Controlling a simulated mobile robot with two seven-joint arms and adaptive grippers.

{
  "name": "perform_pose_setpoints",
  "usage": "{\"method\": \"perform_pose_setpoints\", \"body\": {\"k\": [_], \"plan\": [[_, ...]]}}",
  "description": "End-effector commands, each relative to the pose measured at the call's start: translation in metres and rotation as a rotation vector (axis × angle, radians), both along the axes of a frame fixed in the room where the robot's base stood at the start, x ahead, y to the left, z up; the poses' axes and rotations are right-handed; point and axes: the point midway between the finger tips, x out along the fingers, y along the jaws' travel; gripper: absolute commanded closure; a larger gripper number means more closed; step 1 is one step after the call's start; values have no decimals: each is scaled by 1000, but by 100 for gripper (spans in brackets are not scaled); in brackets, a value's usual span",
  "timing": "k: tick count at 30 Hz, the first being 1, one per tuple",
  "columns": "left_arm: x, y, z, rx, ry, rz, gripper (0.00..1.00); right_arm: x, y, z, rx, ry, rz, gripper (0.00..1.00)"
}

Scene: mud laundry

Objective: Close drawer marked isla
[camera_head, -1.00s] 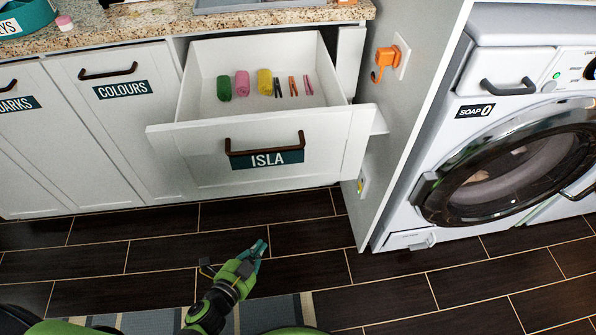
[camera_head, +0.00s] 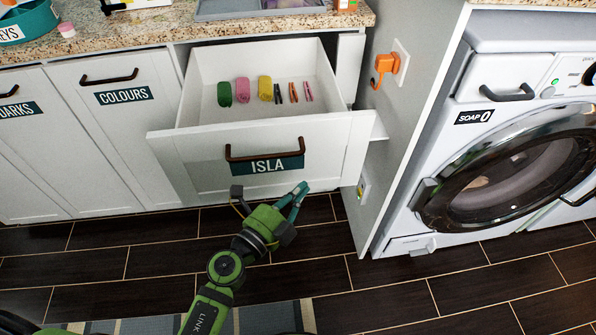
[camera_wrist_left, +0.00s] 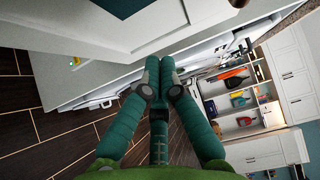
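The drawer marked ISLA (camera_head: 200,170) stands pulled well out from the cabinet in the head view. Its dark brown handle (camera_head: 265,155) sits above the ISLA label (camera_head: 267,163). My left gripper (camera_head: 300,190) is below the drawer front, toward its lower right part, and seems apart from it. Its teal fingers are close together and hold nothing. In the left wrist view the fingertips (camera_wrist_left: 159,62) meet side by side, with a pale panel at the upper left. My right gripper is in neither view.
Rolled cloths (camera_head: 242,90) and several pegs (camera_head: 293,92) lie inside the drawer. A closed COLOURS door (camera_head: 122,130) is at left. A grey side panel with an orange plug (camera_head: 388,62) and a washing machine (camera_head: 500,150) stand at right.

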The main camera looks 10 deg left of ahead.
Motion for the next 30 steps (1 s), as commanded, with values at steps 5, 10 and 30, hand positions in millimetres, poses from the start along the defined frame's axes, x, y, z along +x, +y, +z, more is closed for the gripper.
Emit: {"method": "perform_pose_setpoints", "body": {"k": [5, 10, 30], "plan": [[29, 2, 0, 0, -1, 1, 100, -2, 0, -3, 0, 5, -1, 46], [43, 6, -1, 0, 1, 0, 100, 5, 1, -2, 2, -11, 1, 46], [60, 12, 0, 1, 0, 1, 100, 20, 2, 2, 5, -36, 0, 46]]}}
